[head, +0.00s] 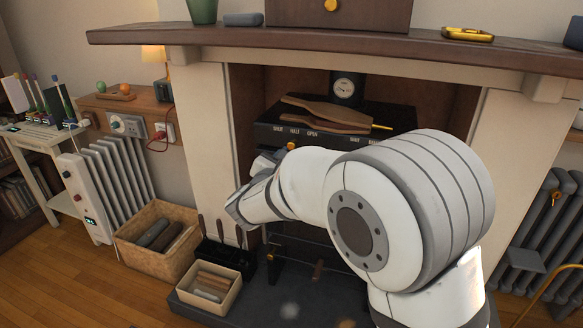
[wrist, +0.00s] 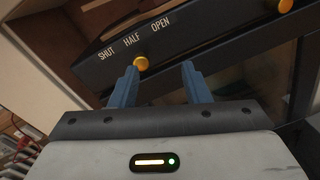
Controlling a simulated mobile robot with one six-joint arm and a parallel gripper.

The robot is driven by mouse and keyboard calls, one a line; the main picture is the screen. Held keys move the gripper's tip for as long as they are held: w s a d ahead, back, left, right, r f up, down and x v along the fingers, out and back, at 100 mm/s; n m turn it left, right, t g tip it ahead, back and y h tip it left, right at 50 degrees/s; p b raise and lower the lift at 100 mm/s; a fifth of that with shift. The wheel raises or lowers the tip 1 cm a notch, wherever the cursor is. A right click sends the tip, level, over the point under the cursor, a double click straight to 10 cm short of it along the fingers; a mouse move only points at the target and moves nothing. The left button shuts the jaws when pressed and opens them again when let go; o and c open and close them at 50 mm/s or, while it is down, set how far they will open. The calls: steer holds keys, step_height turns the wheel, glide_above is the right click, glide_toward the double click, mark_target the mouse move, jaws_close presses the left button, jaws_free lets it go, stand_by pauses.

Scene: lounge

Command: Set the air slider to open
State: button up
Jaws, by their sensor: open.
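The air slider's yellow knob (wrist: 141,63) sits on the stove's dark front strip, below the word HALF, between SHUT on the left and OPEN on the right. It also shows in the head view (head: 291,146), just above my arm. My gripper (wrist: 160,68) is open and empty, with two blue fingers pointing at the strip. The knob appears just beyond the left fingertip, towards the inside of the gap. I cannot tell whether the finger touches it.
A second yellow knob (wrist: 285,5) is farther right on the same strip. Wooden bellows (head: 325,115) lie on top of the stove. The mantel shelf (head: 330,40) overhangs above. A log basket (head: 155,240) and a kindling box (head: 208,286) stand at the left.

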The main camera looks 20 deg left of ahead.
mark_target(291, 146)
steer(key=shift+n+y, duration=0.6)
steer(key=shift+n, duration=0.1)
steer(key=w, duration=0.2)
steer(key=w+a+b, duration=0.1)
steer(key=w, duration=0.2)
steer(key=w+a, duration=0.1)
steer(key=w, duration=0.1)
steer(key=shift+w+a+f+b, duration=0.2)
steer(key=shift+a+f+b, duration=0.05)
steer(key=shift+f+b, duration=0.1)
steer(key=shift+c, duration=0.5)
jaws_close()
